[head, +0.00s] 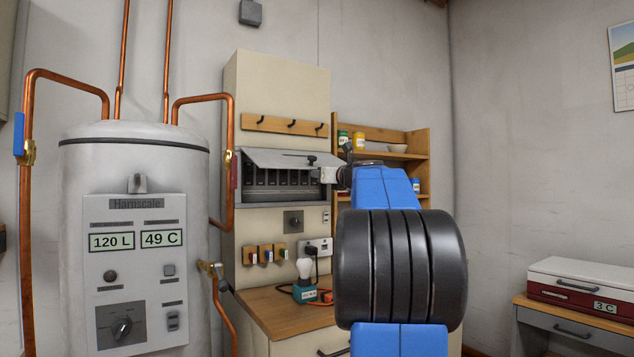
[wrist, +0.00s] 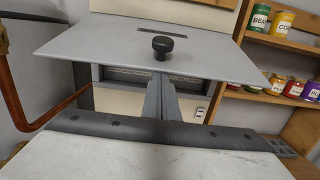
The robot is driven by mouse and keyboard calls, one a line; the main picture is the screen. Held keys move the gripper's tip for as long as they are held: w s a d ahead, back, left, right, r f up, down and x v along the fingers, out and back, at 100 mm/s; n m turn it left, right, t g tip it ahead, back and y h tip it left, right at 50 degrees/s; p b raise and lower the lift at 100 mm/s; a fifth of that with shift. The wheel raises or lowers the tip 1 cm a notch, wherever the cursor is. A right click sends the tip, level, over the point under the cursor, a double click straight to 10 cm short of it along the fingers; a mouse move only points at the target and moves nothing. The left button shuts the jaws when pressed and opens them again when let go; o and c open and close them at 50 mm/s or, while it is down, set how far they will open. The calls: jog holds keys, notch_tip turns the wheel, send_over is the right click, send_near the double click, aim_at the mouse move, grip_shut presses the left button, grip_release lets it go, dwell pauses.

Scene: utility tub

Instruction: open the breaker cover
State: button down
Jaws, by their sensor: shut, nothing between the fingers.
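The breaker cover (head: 285,158) is a grey flap on the breaker box (head: 262,197). It is swung up and tilted outward, and a row of dark breakers (head: 283,178) shows beneath it. Its black knob (head: 312,160) stands on the flap's face; in the wrist view the cover (wrist: 105,42) and knob (wrist: 162,44) fill the upper middle. My gripper (head: 324,175) is at the right end of the box, just below the knob. In the wrist view my gripper (wrist: 161,80) is shut and empty, its fingertips by the cover's lower edge. I cannot tell whether they touch it.
A water heater (head: 130,230) with copper pipes stands left. A wooden shelf (head: 395,133) with cans is right of the cabinet. Below the box are a counter (head: 260,305), a bulb in a teal base (head: 304,284) and a socket (head: 318,246). A hook rail (head: 285,125) is above.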

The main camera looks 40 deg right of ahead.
notch_tip(320, 180, up, 8)
jog(key=s, duration=0.2)
jog(key=shift+a, duration=0.2)
jog(key=shift+f, duration=0.1)
dwell(0.5)
